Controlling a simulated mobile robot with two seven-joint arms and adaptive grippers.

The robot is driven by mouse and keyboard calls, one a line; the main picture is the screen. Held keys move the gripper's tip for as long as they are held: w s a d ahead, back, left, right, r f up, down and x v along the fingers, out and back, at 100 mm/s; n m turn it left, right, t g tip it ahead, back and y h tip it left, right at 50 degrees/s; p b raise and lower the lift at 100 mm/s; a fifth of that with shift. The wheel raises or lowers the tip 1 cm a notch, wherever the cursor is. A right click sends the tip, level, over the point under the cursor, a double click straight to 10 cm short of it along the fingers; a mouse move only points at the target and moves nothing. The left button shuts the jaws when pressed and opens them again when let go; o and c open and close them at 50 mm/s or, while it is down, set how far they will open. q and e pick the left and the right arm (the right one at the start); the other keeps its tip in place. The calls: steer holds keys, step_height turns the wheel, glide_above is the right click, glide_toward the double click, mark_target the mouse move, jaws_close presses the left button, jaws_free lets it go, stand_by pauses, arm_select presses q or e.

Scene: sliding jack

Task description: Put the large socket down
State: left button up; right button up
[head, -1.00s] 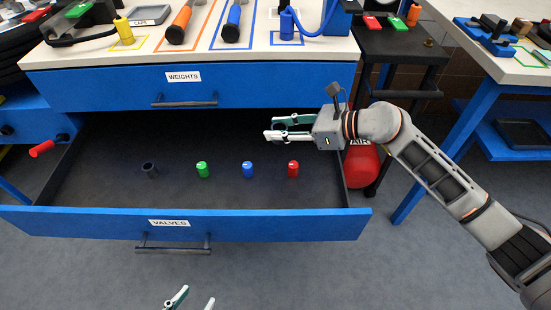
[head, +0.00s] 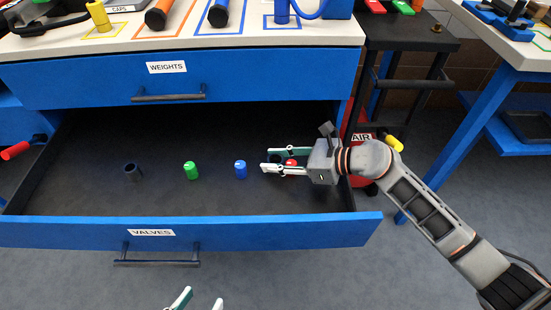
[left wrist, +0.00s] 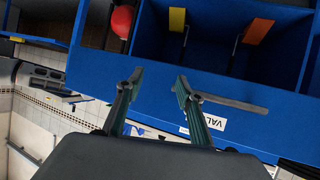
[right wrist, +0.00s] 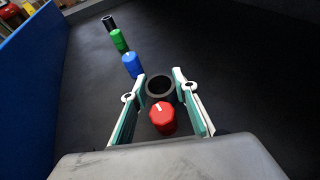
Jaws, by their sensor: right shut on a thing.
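The large socket (right wrist: 160,84), a dark hollow ring, is between the fingertips of my right gripper (right wrist: 160,88) in the right wrist view. In the head view my right gripper (head: 268,161) is inside the open drawer (head: 85,228), low at its right side, shut on the socket. I cannot tell whether the socket touches the drawer floor. A red knob (right wrist: 162,117) shows between the fingers, nearer the palm. My left gripper (left wrist: 155,85) is open and empty, in front of the cabinet; its fingertips (head: 200,303) show at the bottom of the head view.
A blue knob (head: 240,169), a green knob (head: 192,170) and a dark cylinder (head: 132,172) stand in a row left of my right gripper. The drawer floor behind them is clear. The closed weights drawer (head: 260,83) overhangs the back.

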steer(key=shift+r, duration=0.2)
steer(key=shift+f, duration=0.15)
steer(key=o, duration=1.2)
steer(key=shift+c, duration=0.2)
